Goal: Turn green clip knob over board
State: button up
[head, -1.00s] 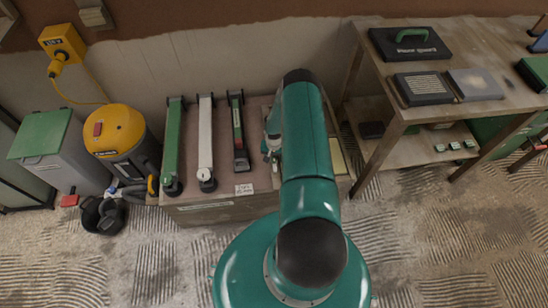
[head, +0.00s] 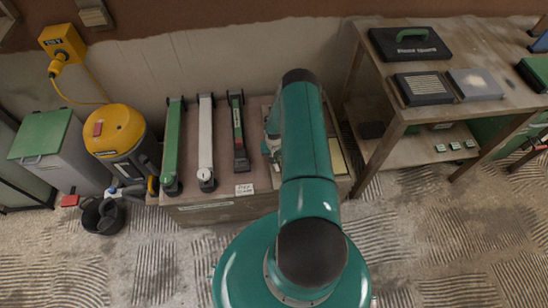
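My teal arm reaches over the low brown bench (head: 215,210) and hides much of its right half. My gripper (head: 269,148) shows only in part, at the left edge of the arm above the bench. Its fingertips are too small and covered to tell whether they are open or shut. I cannot make out the green clip knob; it may be behind my arm. A pale yellowish board (head: 338,157) shows in part just right of the arm. Three long narrow tools lie left of my gripper: a green one (head: 173,145), a white one (head: 206,140) and a dark one with red (head: 238,130).
A white card (head: 244,190) is at the bench's front edge. A wooden table (head: 440,105) with floats and a black case (head: 410,44) stands at right. A yellow vacuum (head: 115,130) and grey bin (head: 60,150) stand at left. The front floor is largely clear.

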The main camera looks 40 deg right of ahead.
jog(key=n, duration=1.1)
jog(key=shift+n, duration=2.2)
jog(key=o, duration=1)
notch_tip(320, 180, up, 14)
jog(key=shift+f, duration=0.1)
